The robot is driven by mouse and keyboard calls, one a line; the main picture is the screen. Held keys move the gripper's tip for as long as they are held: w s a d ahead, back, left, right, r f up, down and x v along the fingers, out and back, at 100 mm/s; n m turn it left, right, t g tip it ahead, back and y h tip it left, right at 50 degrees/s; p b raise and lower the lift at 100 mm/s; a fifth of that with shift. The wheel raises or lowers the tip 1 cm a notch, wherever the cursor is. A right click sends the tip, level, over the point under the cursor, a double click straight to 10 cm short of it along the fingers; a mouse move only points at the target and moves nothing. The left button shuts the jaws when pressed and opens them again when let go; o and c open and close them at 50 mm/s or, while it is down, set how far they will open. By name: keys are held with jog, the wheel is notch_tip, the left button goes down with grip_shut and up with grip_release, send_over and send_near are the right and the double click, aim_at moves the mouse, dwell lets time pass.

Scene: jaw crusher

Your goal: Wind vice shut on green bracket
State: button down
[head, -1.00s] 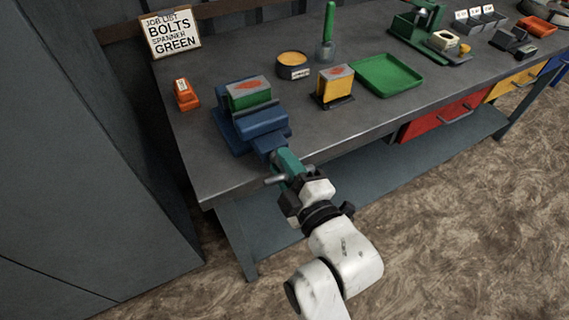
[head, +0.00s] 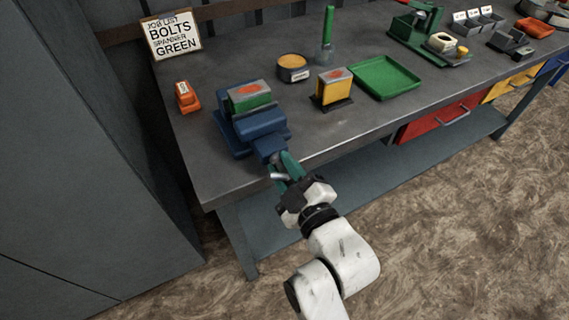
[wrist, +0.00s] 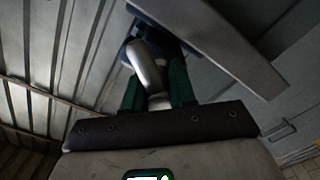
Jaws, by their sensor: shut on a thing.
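The blue vice (head: 258,128) sits on the bench near its front left edge. The green bracket (head: 250,97), with a grey top and a red patch, stands upright in the vice's jaws; I cannot tell how tightly they press on it. My gripper (head: 283,168) is at the vice's front, just off the bench edge. Its green fingers are shut on the metal vice handle (head: 278,177). In the wrist view the handle (wrist: 150,72) runs between the two fingers, with a blue part of the vice (wrist: 128,50) behind it.
A yellow bracket (head: 333,89) stands right of the vice, and an orange block (head: 187,97) left of it. A round tin (head: 292,68) and a green tray (head: 384,77) are farther back. A grey cabinet (head: 75,150) rises at the left. Bare bench lies between.

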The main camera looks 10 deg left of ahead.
jog(key=m+p, duration=0.2)
jog(key=m, duration=0.2)
jog(key=shift+m, duration=0.4)
jog(key=m+p, duration=0.1)
jog(key=m, duration=0.2)
jog(key=shift+r+m+p, duration=0.1)
jog(key=shift+m+p, duration=0.2)
jog(key=shift+p, duration=0.05)
jog(key=m+p, duration=0.2)
jog(key=m, duration=0.2)
jog(key=shift+m+p, duration=0.7)
jog(key=shift+m, duration=0.7)
jog(key=c, duration=0.9)
grip_release()
jog(key=shift+c, duration=0.2)
